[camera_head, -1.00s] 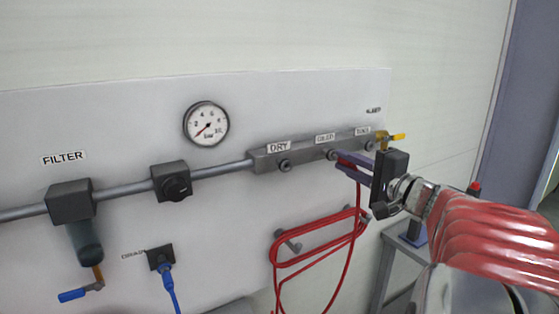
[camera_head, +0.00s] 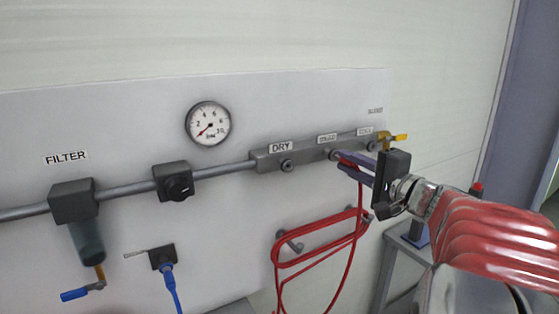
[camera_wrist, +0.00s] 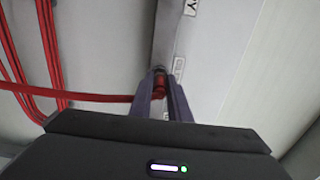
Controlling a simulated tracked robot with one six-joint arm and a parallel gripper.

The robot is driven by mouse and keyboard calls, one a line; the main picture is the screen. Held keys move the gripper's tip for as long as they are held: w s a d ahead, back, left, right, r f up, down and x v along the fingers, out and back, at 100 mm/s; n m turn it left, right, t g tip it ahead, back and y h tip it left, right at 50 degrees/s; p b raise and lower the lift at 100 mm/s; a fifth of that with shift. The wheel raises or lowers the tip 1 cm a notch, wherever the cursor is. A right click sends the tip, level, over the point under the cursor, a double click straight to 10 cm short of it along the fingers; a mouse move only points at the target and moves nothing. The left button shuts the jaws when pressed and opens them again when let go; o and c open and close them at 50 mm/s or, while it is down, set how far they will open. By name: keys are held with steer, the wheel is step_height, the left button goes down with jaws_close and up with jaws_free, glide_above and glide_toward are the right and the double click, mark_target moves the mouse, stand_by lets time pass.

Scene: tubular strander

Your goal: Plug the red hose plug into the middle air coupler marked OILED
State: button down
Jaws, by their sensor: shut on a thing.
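The red hose plug (camera_wrist: 160,88) is between the two purple fingers of my gripper (camera_wrist: 161,100) in the wrist view. My gripper is shut on it, and its fingertips also show in the head view (camera_head: 341,161). The plug points at the middle coupler (camera_head: 333,154), under the small label (camera_head: 327,138), whose print is too blurred to read surely. The plug's front end is at or very near the coupler's mouth; I cannot tell whether it is inside. The red hose (camera_wrist: 95,97) runs left from the plug. The fingers partly hide the plug.
The DRY coupler (camera_head: 287,165) is to the left on the same manifold. A third coupler (camera_head: 371,146) and a yellow-handled valve (camera_head: 396,138) are close on the right. Coiled red hose (camera_head: 310,250) hangs on a hook below. A gauge (camera_head: 208,123) is at upper left.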

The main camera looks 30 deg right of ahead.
steer(key=shift+w, duration=0.4)
stand_by(0.3)
steer(key=c, duration=1.6)
jaws_free()
steer(key=shift+s+d, duration=0.15)
steer(key=shift+s, duration=6.7)
